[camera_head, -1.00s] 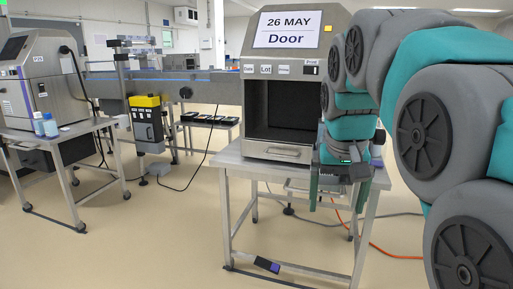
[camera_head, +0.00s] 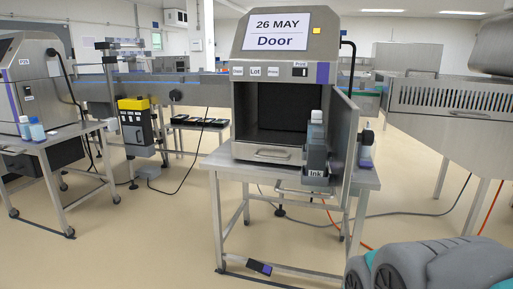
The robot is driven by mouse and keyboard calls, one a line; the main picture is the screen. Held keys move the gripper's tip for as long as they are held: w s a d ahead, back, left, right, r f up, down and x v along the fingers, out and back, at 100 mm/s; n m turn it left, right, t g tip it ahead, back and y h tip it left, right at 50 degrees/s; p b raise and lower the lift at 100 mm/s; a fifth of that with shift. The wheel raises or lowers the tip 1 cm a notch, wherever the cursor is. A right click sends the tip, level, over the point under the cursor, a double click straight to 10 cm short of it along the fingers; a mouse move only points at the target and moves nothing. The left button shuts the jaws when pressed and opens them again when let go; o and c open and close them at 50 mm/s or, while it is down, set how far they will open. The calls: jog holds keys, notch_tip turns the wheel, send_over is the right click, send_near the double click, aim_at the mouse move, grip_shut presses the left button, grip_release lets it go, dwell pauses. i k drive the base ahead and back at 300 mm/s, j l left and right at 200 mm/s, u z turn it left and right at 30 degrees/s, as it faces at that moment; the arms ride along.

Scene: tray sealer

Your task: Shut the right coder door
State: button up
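The right coder (camera_head: 239,110) is a steel box on a metal table, with a "26 MAY Door" screen (camera_head: 275,33) on top. Its front is open onto a dark, empty-looking bay. Its door (camera_head: 345,140) stands open at the right side, swung out toward me and seen nearly edge-on. Grey ink units with an "Ink" label (camera_head: 316,173) sit on the inner side of the door. My gripper is not in view; only a grey and teal part of my arm shows at the lower right.
The table (camera_head: 215,160) has a purple-ended device (camera_head: 259,267) on its lower rail. Another coder (camera_head: 35,85) with bottles (camera_head: 37,128) stands on a table at left. A slatted steel machine (camera_head: 450,97) is at right. Cables cross the floor. The front floor is mostly clear.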

aim_at(342, 137)
jog(key=i+l+u, duration=0.15)
jog(key=l, duration=0.3)
jog(key=i+l+u, duration=0.1)
jog(key=l, duration=0.4)
jog(key=i+l+u, duration=0.15)
jog(key=l, duration=0.3)
